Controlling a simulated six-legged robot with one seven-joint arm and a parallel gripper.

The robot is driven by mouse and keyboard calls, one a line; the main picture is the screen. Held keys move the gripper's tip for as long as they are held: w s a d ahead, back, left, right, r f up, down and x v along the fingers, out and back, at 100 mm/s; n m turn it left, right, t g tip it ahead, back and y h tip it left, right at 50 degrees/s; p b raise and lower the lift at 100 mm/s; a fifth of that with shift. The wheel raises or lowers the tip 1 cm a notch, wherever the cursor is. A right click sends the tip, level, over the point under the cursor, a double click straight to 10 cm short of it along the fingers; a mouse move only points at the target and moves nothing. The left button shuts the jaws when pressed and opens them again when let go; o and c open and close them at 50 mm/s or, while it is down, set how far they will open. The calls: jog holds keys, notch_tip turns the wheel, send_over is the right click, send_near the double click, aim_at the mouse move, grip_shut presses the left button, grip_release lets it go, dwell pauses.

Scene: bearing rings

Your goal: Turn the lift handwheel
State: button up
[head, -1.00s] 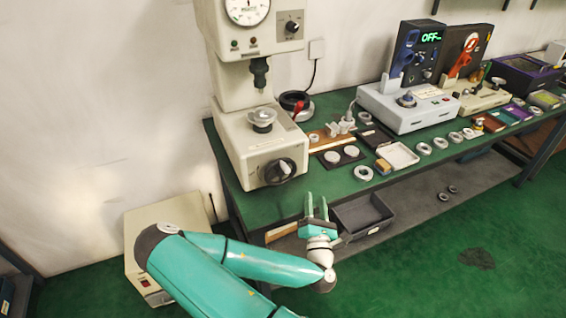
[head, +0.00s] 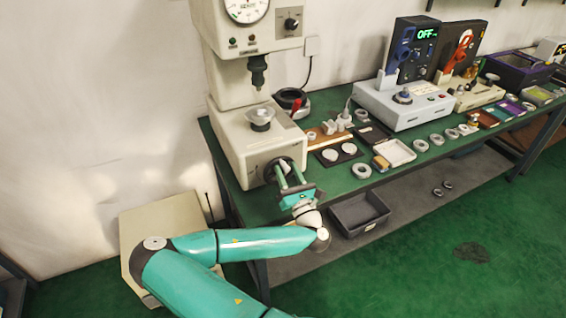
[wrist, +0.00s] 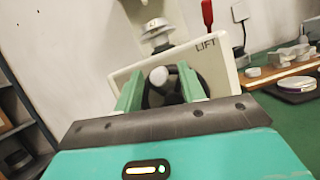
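The black lift handwheel (wrist: 153,98) is on the front of the cream tester's base, below and left of the word LIFT in the wrist view. A pale round knob (wrist: 158,76) shows on the wheel. In the head view, the handwheel (head: 270,171) is partly hidden by my fingers. My gripper (head: 285,168) is open, its two green fingers pointing at the wheel. In the wrist view, the fingers of my gripper (wrist: 160,84) stand on either side of the knob, with a gap visible. I cannot tell whether they touch the wheel.
The cream tester (head: 235,127) has a dial and a metal cup (head: 260,118) on its base. A red-handled lever (wrist: 208,14) stands behind the base. Rings and trays lie on the green bench (head: 340,180) to the right. A grey bin (head: 358,214) sits below.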

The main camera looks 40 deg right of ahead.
aim_at(283, 161)
jog(key=shift+x, duration=1.75)
jog(key=shift+c, duration=0.4)
grip_shut()
jog(key=shift+d+m, duration=0.1)
jog(key=shift+m, duration=0.2)
